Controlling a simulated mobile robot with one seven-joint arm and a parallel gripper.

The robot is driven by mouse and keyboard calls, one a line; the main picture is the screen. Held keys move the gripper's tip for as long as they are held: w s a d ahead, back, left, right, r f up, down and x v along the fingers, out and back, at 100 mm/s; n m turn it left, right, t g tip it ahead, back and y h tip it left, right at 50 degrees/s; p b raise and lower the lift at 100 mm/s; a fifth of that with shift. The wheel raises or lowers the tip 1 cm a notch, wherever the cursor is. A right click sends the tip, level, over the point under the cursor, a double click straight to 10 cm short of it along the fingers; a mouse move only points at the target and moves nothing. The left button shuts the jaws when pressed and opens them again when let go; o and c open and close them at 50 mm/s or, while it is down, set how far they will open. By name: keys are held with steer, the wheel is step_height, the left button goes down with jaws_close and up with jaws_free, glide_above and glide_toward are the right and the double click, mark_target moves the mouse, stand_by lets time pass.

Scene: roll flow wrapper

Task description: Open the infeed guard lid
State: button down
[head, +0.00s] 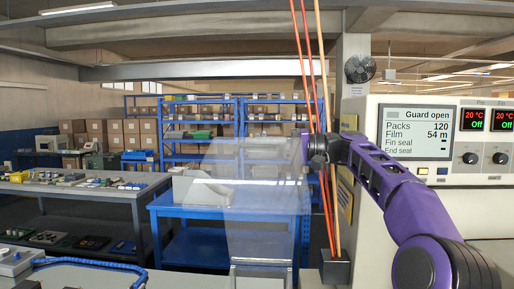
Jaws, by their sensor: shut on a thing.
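The infeed guard lid (255,215) is a clear, see-through panel in the middle of the head view. It is raised and tilted, and its lower end meets a clear-walled part (260,277) at the bottom edge. My purple and black gripper (304,150) is at the lid's upper right edge. It is shut on the lid there. The fingertips are small and mostly hidden, so the exact grip spot cannot be told.
The machine's control panel (446,139) at the right reads "Guard open". Orange and red lines (303,60) run from above past my gripper to a dark block (335,268). A blue table (200,246) and a bench with parts (80,205) stand behind and left.

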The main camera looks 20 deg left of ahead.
steer(key=c, duration=0.8)
jaws_free()
steer(key=shift+c, duration=0.2)
steer(key=v, duration=1.2)
steer(key=shift+s+d, duration=0.1)
